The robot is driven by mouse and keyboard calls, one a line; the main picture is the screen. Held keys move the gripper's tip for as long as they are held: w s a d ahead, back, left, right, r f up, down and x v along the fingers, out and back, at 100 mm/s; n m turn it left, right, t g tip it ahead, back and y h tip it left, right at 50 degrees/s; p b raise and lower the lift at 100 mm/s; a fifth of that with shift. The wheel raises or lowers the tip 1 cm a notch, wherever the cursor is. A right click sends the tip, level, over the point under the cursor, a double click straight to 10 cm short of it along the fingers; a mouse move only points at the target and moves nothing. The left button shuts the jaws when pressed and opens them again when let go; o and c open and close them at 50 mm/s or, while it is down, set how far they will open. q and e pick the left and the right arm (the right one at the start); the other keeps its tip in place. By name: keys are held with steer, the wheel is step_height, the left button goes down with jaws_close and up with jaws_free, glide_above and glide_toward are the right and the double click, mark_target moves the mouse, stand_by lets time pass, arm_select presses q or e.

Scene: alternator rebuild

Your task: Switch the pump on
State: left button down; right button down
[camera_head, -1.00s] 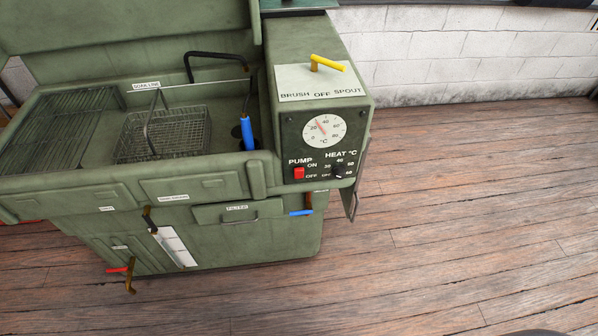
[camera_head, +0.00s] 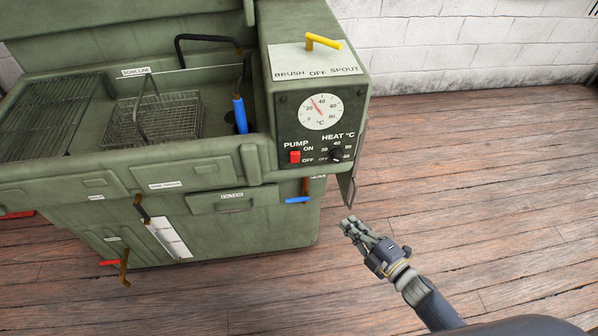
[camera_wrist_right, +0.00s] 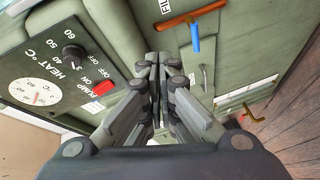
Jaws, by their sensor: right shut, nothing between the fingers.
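The pump switch (camera_head: 295,157) is a small red rocker on the dark control panel of the green parts washer, between the ON and OFF labels. In the right wrist view the red switch (camera_wrist_right: 104,89) shows left of my fingers. I cannot tell which way the rocker is tilted. My right gripper (camera_head: 349,224) is shut and empty, in front of the washer, below and to the right of the panel, apart from it. It also shows in the right wrist view (camera_wrist_right: 156,62). My left gripper is not in view.
A heat knob (camera_head: 337,156) sits right of the switch, under a round temperature dial (camera_head: 320,112). A yellow selector handle (camera_head: 323,42) is on top. A blue-ended lever (camera_head: 298,200) and a filter drawer (camera_head: 232,201) are below. The wooden floor to the right is clear.

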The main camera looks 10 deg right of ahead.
mark_target(295, 157)
steer(key=a+r+n+y, duration=0.3)
steer(key=r+n, duration=0.1)
steer(key=r, duration=0.2)
steer(key=s+a+r+n+g+y, duration=0.1)
steer(key=a+r+n+y, duration=0.2)
steer(key=r+n, duration=0.2)
steer(key=shift+s+r+y+b, duration=0.15)
steer(key=shift+r+y+b, duration=0.2)
steer(key=shift+r, duration=0.45)
steer(key=w+d+x, duration=0.2)
steer(key=x, duration=1)
steer(key=shift+w+a+r, duration=0.15)
steer(key=shift+w+a, duration=0.15)
steer(key=shift+w, duration=0.05)
